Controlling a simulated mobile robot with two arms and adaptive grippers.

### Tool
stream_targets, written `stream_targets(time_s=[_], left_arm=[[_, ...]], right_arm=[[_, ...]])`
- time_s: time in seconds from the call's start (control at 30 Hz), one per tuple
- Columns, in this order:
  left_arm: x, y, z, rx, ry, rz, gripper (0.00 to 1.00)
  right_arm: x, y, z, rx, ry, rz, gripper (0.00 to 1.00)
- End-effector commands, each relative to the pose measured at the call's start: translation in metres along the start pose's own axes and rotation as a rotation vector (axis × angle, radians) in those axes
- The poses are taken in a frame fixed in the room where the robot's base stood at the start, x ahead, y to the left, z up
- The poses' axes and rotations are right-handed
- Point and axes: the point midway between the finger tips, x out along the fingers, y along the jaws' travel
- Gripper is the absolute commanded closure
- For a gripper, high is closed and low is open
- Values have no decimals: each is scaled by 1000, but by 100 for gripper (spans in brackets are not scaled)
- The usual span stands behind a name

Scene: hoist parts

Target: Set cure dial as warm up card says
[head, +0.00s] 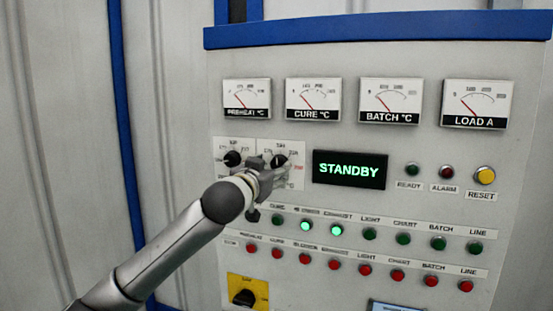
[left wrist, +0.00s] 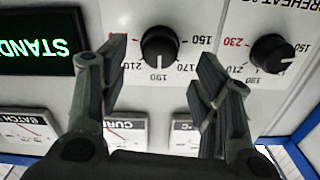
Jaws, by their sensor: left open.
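The cure dial (left wrist: 160,46) is a black round knob on the white panel. Its white mark points at or near 190 on a printed scale. My left gripper (left wrist: 157,64) is open, one finger on each side of this knob, with gaps showing between fingers and knob. In the head view the gripper (head: 268,177) is in front of the dial plate and partly covers the cure dial (head: 278,160). The preheat dial (head: 232,158) is just left of it and also shows in the left wrist view (left wrist: 272,54). No readable warm up card is in view.
A green STANDBY display (head: 349,170) is right of the dials. Meters, including the CURE meter (head: 313,97), run above. Rows of green and red buttons (head: 335,264) and a yellow-plated switch (head: 245,296) lie below. A screen or card (head: 396,307) is cut off at the bottom.

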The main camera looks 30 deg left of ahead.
Motion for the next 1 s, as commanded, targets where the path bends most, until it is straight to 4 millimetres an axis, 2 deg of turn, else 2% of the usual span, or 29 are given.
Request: stream_targets(time_s=[0.1,0.3,0.73,1.0], left_arm=[[19,0,-4,-1,-1,0,42],[40,0,-2,-1,1,0,42],[47,0,0,2,1,0,42],[47,0,0,1,1,0,75]], right_arm=[[-12,2,-1,-1,0,2,60],[-20,5,-1,-2,0,5,60],[-22,5,-1,-3,-1,5,60],[-22,4,-1,-2,-1,5,60]])
